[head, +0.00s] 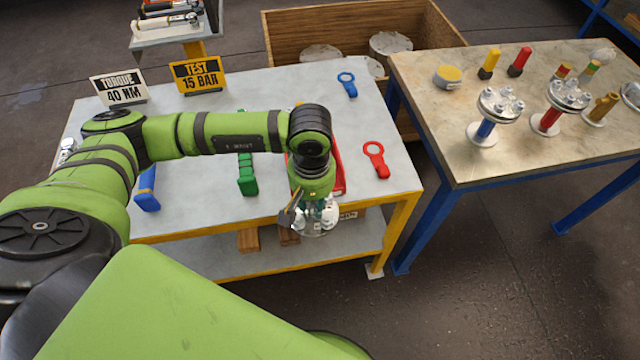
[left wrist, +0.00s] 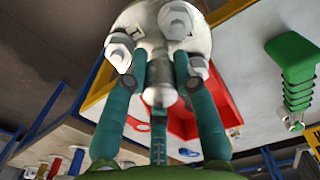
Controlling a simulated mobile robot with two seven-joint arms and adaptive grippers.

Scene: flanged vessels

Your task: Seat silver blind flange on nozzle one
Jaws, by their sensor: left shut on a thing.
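My left gripper (head: 312,208) points down at the front right edge of the yellow-framed workbench. In the left wrist view its teal fingers (left wrist: 160,85) are shut on the knob of a silver blind flange (left wrist: 150,28) with large bolts. The flange (head: 316,229) shows only partly in the head view, below the fingers. A flanged nozzle with a blue stem (head: 485,131) stands on the right table, apart from the gripper. A red-stemmed flanged nozzle (head: 549,121) stands to its right. I cannot tell which is nozzle one. My right gripper is not in view.
The right table (head: 455,150) also bears a yellow-topped disc (head: 447,76) and several coloured small parts. The workbench (head: 205,215) holds a green handle (head: 247,175), a red ring tool (head: 376,160) and a red tray (head: 338,172). A gap of floor separates the two tables.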

